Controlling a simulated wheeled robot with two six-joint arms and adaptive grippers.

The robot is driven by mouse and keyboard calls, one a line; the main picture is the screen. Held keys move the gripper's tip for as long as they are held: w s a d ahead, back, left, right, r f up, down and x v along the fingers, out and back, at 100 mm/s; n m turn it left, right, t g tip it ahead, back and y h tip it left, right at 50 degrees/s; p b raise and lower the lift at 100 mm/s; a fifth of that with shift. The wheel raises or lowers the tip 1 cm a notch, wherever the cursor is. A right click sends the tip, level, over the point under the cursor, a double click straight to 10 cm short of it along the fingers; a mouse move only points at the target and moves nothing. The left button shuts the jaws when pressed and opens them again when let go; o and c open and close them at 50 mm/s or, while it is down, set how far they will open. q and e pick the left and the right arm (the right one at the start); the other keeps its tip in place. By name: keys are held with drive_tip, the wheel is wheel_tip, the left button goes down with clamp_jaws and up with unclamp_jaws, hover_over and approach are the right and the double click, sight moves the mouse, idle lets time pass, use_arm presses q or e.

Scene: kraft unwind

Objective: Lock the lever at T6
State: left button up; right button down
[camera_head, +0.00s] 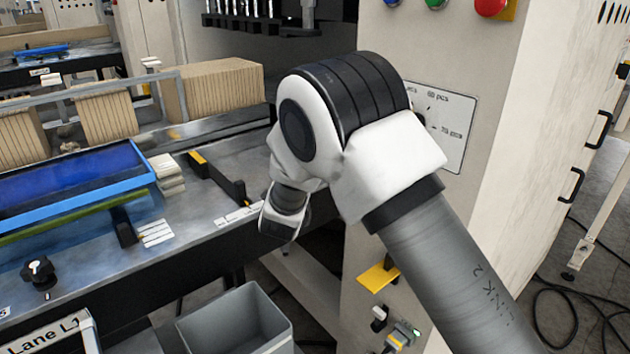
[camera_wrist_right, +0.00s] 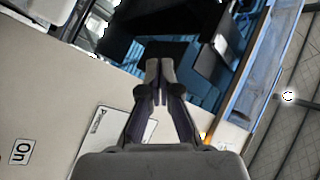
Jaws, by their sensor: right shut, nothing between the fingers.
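No label reading T6 is legible, so I cannot tell which part is its lever. A yellow flat piece (camera_head: 378,277) sticks out of the machine front below my right arm in the head view. A black bar with a yellow end (camera_head: 215,172) lies on the metal table. My right gripper (camera_wrist_right: 160,68) shows in the wrist view, fingers together and empty, in front of dark and blue machine parts. In the head view its fingers are not visible; the wrist end of my right arm hangs over the table's right edge. My left gripper is not in view.
A blue tray (camera_head: 75,185) and stacks of brown card (camera_head: 213,90) are on the table. A grey bin (camera_head: 235,322) stands below its front edge. The beige cabinet (camera_head: 540,120) carries a dial plate (camera_head: 455,138) partly behind my arm. Cables (camera_head: 560,300) lie on the floor at right.

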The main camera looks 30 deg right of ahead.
drive_tip(key=s+d+f+m+t+y+b, duration=0.1)
drive_tip(key=s+f+m+y, duration=0.1)
drive_tip(key=s+f+y, duration=0.45)
drive_tip(key=s+d+f+m+t+y+b, duration=0.1)
drive_tip(key=s+f+y+b, duration=0.15)
drive_tip(key=s, duration=0.65)
drive_tip(key=a+p+x, duration=0.1)
drive_tip(key=p+x, duration=0.1)
drive_tip(key=x, duration=0.4)
drive_tip(key=a+p+x, duration=0.1)
drive_tip(key=p+x, duration=0.2)
drive_tip(key=x, duration=0.3)
drive_tip(key=shift+w+a+f+y, duration=0.4)
drive_tip(key=shift+w+a+f, duration=0.2)
drive_tip(key=shift+w, duration=0.05)
drive_tip(key=shift+w, duration=0.1)
